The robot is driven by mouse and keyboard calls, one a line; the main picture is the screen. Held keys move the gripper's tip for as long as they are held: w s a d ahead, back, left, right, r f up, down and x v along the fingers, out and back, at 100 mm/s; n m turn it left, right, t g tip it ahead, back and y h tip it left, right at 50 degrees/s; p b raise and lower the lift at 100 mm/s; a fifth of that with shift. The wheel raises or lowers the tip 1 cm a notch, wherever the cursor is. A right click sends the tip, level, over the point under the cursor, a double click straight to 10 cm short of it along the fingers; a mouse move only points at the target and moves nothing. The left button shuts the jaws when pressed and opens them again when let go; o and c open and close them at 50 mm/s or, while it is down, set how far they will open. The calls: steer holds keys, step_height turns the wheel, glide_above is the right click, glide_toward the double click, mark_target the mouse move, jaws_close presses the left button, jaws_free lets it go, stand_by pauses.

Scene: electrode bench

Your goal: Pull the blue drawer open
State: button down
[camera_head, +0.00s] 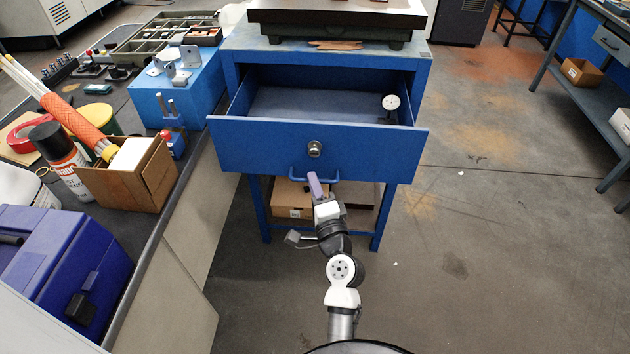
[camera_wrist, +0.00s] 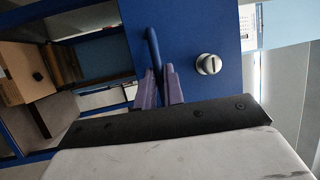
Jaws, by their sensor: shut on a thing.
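The blue drawer (camera_head: 255,146) is pulled well out of its blue stand, and its open inside shows in the head view. Its front has a round metal lock knob (camera_head: 315,149) and a blue bar handle (camera_head: 297,174) below it. The handle (camera_wrist: 152,48) and the lock knob (camera_wrist: 208,64) also show in the wrist view. My gripper (camera_head: 315,183) is at the handle from the front, its purple fingers (camera_wrist: 160,85) closed around the bar. The fingers hide part of the handle.
A white round dial gauge (camera_head: 391,103) stands inside the drawer at the right. A cardboard box (camera_head: 290,200) sits below the drawer. A workbench with a box of tubes (camera_head: 145,175) and a blue case (camera_head: 60,265) runs along the left.

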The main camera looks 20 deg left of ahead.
steer(key=c, duration=1.5)
jaws_free()
steer(key=shift+s+d, duration=0.1)
steer(key=shift+s, duration=0.05)
